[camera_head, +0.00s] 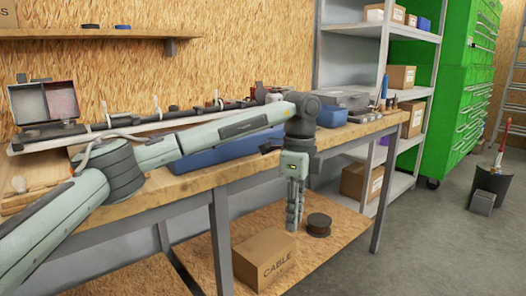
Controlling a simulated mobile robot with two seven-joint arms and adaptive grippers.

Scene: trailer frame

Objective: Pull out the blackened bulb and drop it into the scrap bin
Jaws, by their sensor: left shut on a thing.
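My left gripper (293,222) hangs pointing down in front of the workbench's front edge, above the lower shelf. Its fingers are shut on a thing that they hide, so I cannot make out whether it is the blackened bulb. Several pale bulbs (157,106) stand upright along a dark bar on a long pale rail (60,139) on the bench; none there looks clearly blackened. A dark curved container (492,185) stands on the floor at the far right; I cannot tell whether it is the scrap bin. My right gripper is out of view.
The wooden workbench (240,172) runs across the view, with a blue case (225,150) and an open red-lined box (44,103) on it. Below are a cable carton (265,260) and a dark spool (319,225). Metal shelving and a green cabinet (462,85) stand right; the floor there is mostly clear.

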